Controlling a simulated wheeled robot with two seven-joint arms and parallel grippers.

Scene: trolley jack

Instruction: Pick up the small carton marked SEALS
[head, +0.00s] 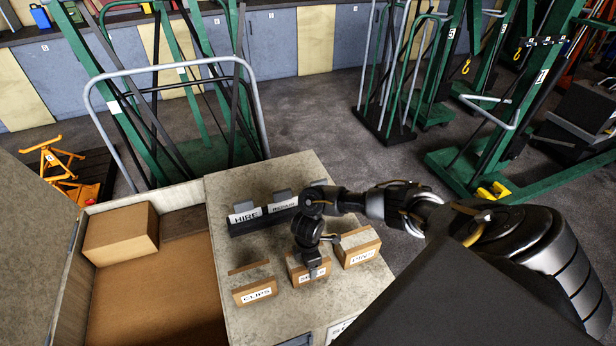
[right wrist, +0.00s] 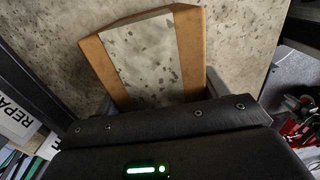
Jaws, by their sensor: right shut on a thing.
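Three small brown cartons with white labels stand in a row on the speckled cabinet top (head: 240,325). The middle carton (head: 296,268), its label partly covered and starting with S, is in my right gripper (head: 312,262), which reaches down over it from above. In the right wrist view the carton (right wrist: 145,55) has a grey strip across its brown top and sits between the fingers. My right gripper is shut on it. I cannot tell whether its base is clear of the top. My left gripper is not in view.
The CLIPS carton (head: 254,284) is close on the left, the PINS carton (head: 358,247) close on the right. Behind them is a dark rack (head: 262,222) with HIRE and REPAIR cards. An open bin (head: 150,300) with a larger box (head: 120,233) lies left.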

